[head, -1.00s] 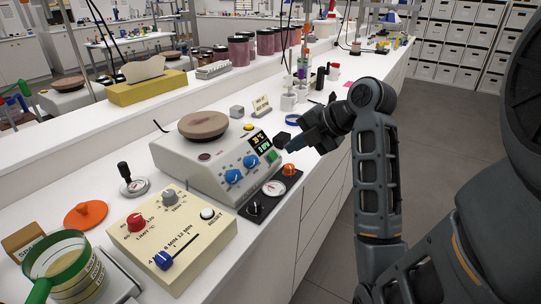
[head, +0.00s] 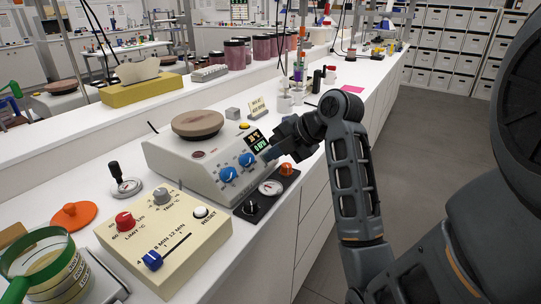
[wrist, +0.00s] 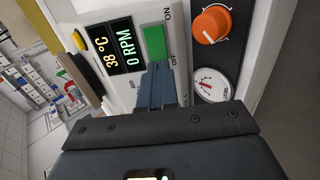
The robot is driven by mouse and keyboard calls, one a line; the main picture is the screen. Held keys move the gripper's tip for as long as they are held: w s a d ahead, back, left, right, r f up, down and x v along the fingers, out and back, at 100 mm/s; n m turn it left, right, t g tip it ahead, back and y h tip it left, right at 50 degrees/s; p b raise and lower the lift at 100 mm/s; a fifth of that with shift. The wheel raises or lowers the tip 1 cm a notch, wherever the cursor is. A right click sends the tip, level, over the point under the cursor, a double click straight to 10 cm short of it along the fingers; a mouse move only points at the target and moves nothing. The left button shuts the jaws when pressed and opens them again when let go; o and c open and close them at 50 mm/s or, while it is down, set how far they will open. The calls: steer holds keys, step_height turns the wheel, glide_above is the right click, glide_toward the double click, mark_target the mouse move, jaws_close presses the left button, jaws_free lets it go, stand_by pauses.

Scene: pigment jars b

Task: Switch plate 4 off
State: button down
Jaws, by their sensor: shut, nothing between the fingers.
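The hot plate (head: 172,172) is a pale sloped-front box with a round brown top (head: 198,124), two blue knobs (head: 237,168) and a display (head: 257,140). In the wrist view the display (wrist: 118,48) reads 38 °C and 0 RPM. Beside it is a green rocker switch (wrist: 154,41), marked ON at one end and OFF at the other. My gripper (head: 272,153) is at the right end of the front panel and hides the switch in the head view. In the wrist view my shut, empty fingers (wrist: 156,72) are at the switch's OFF end; I cannot tell whether they touch.
A dark strip with a dial (wrist: 212,84) and an orange knob (wrist: 211,25) lies right beside the plate. A cream control box (head: 165,240) with a blue slider stands in front. A yellow button (wrist: 78,40) is near the display. The aisle floor at right is clear.

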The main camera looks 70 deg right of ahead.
steer(key=shift+w+d+f+b, duration=0.1)
steer(key=shift+w+f+b, duration=0.2)
steer(key=shift+f+b, duration=0.05)
steer(key=shift+p+v, duration=0.9)
steer(key=shift+v, duration=0.8)
steer(key=p+v, duration=0.1)
steer(key=v, duration=0.7)
steer(key=shift+p, duration=0.3)
steer(key=shift+s+r, duration=0.1)
steer(key=shift+s, duration=0.05)
